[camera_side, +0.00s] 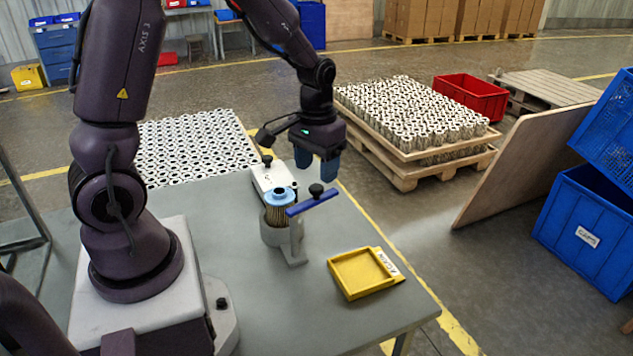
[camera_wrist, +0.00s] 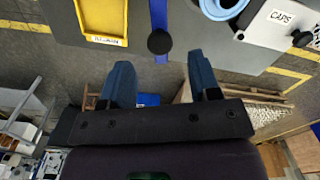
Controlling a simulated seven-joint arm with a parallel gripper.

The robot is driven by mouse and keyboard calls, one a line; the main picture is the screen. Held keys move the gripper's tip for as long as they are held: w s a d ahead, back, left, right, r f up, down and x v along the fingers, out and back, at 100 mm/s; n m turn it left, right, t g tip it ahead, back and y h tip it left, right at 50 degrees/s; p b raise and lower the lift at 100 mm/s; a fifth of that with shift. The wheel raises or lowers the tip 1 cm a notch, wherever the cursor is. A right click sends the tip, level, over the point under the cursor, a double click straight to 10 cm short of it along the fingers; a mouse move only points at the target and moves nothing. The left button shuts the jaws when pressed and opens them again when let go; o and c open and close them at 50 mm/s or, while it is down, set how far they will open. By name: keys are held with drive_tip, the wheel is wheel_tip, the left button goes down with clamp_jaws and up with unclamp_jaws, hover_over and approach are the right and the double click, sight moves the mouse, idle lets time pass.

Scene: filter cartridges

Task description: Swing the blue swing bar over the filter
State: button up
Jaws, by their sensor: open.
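The blue swing bar (camera_side: 325,199) with a black knob (camera_side: 316,190) sits on a grey post (camera_side: 296,238) and points to the right, away from the filter. The filter (camera_side: 278,216) stands upright in a grey round holder (camera_side: 271,236), with a blue ring-shaped cap (camera_side: 279,196) on top. My gripper (camera_side: 317,168) is open and empty, above and behind the bar. In the wrist view the bar (camera_wrist: 159,14) and its knob (camera_wrist: 160,42) lie ahead of the gap between my blue fingertips (camera_wrist: 160,72). The cap (camera_wrist: 222,8) shows partly at the top edge.
A white box marked CAPS (camera_side: 268,178) stands behind the filter. A yellow tray (camera_side: 362,273) lies on the table at the right front. The grey table (camera_side: 240,290) is clear in front of the holder. A pallet of filters (camera_side: 415,120) stands beyond.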

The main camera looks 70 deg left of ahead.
sight(316, 187)
drive_tip(key=shift+f, duration=2.05)
clamp_jaws()
